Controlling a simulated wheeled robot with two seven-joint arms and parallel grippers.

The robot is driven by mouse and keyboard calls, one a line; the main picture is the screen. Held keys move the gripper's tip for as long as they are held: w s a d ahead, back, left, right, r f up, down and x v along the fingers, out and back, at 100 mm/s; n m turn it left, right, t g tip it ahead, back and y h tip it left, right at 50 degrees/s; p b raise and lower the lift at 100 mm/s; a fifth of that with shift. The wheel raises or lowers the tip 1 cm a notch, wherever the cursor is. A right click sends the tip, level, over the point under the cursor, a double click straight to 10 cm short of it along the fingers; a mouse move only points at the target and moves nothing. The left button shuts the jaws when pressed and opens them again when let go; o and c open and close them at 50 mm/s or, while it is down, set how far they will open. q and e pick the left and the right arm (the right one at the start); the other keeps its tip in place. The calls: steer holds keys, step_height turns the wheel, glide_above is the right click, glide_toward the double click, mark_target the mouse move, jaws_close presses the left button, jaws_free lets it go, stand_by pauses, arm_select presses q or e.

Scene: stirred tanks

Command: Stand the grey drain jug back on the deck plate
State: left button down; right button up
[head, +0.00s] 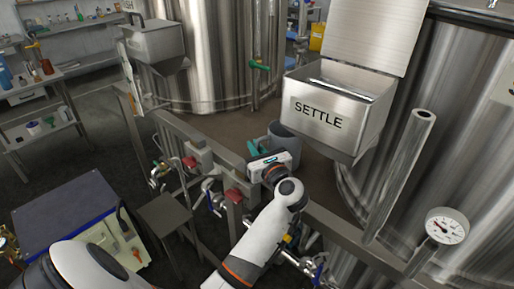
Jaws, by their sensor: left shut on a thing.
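The grey drain jug (287,139) is just beyond my left gripper, in the middle of the head view, below and left of the box marked SETTLE. My left gripper (262,149) is shut on the jug at its near left side. The wrist hides the jug's lower part, so I cannot tell whether its base touches anything. The jug looks about upright. The brown deck plate (225,124) lies behind the rail, between the steel tanks. My right gripper is not in view.
The SETTLE box (325,117) hangs close to the right of the jug. A grey rail (325,217) with red-topped valves (233,196) runs in front of the deck. Steel tanks (205,50) stand behind and right. A gauge (447,226) is at lower right. Bare deck shows left of the jug.

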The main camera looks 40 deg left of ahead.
arm_select(q)
steer(key=shift+w+d+f+p, duration=0.1)
steer(key=shift+d+f+p, duration=0.1)
steer(key=shift+p, duration=0.15)
steer(key=shift+f, duration=0.2)
steer(key=shift+f, duration=0.1)
steer(key=c, duration=1.5)
jaws_free()
